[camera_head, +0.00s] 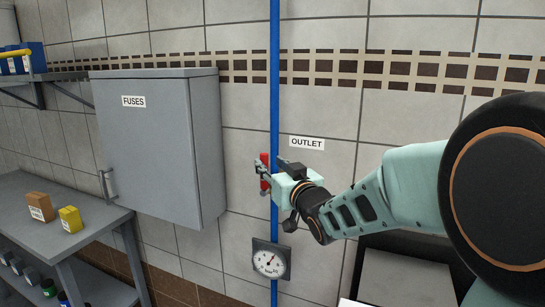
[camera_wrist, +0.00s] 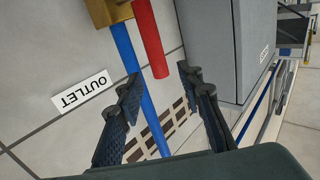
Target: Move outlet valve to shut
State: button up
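The outlet valve's red handle (camera_head: 264,159) shows by the blue pipe, just left of the OUTLET label in the head view. In the wrist view the red handle (camera_wrist: 149,38) runs from the brass valve body (camera_wrist: 107,11) on the blue pipe (camera_wrist: 147,108). My gripper (camera_head: 261,176) is at the valve and partly hides it in the head view. In the wrist view my gripper (camera_wrist: 160,76) has its fingers spread apart. The handle's free end appears between the fingertips, and I see no finger closed on it. I cannot tell whether one touches it.
A grey FUSES cabinet (camera_head: 154,150) hangs on the wall left of the pipe. A gauge (camera_head: 270,260) sits on the pipe below my gripper. A grey table (camera_head: 40,240) with a brown box (camera_head: 40,207) and a yellow box (camera_head: 70,219) stands at the lower left.

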aim_at(266, 160)
jog(key=p+x, duration=0.1)
jog(key=x, duration=0.4)
jog(key=shift+w+a, duration=0.15)
jog(key=shift+w, duration=0.15)
grip_shut()
